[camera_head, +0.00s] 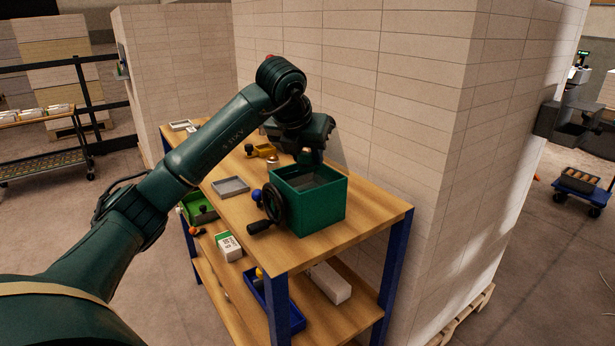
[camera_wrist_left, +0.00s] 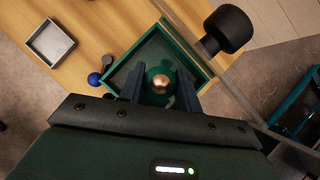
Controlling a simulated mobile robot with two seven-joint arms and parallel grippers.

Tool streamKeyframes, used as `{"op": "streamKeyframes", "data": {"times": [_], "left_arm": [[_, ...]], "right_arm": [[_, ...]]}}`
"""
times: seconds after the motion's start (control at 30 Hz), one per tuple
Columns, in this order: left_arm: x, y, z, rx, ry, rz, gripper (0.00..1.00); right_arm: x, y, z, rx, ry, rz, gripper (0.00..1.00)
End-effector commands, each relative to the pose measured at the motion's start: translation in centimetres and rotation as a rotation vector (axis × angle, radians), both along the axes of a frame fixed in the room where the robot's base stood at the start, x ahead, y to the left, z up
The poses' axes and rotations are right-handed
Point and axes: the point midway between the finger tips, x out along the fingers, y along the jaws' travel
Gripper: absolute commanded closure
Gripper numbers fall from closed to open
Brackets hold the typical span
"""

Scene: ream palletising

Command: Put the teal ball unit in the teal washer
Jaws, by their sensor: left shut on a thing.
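The teal washer (camera_head: 322,210) is an open-topped teal box with a dark handwheel on its left side, standing near the close end of the wooden bench. My left gripper (camera_head: 312,160) points down at its opening, close to the back rim. In the left wrist view, the fingers (camera_wrist_left: 160,88) are shut on the teal ball unit (camera_wrist_left: 154,96), a round teal body with a copper knob on top. The unit is over the washer's opening (camera_wrist_left: 205,70); its height above the floor of the box is unclear. The head view does not show the unit clearly. My right gripper is out of view.
A grey tray (camera_head: 230,186) and a blue knob (camera_head: 257,195) are left of the washer. A lower shelf holds a blue tray (camera_head: 275,295) and a white box (camera_head: 329,283).

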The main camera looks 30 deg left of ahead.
Motion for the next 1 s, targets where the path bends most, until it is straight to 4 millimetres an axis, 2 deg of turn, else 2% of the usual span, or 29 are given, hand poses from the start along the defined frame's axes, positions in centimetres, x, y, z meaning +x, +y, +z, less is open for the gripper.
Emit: {"op": "streamKeyframes", "data": {"times": [0.1, 0.3, 0.5, 0.9, 0.93, 1.0], "left_arm": [[-0.1, 0.1, -2.0, 0.001, 0.003, 0.0, 0.93], [-0.1, 0.1, -3.5, 0.001, 0.0, -0.001, 0.93], [-0.1, 0.1, -6.4, 0.0, 0.001, 0.0, 0.93], [0.3, -0.1, -7.2, -0.001, -0.002, -0.001, 0.93], [0.3, -0.1, -7.2, -0.001, -0.001, -0.001, 0.66], [0.3, -0.1, -7.2, -0.001, -0.001, -0.001, 0.6]], "right_arm": [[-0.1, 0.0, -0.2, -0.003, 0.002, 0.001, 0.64], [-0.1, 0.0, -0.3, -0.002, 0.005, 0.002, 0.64], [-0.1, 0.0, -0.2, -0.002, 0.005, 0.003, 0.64], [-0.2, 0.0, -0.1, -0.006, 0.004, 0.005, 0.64], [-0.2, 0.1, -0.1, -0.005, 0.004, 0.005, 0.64], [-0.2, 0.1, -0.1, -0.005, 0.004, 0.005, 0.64]]}}
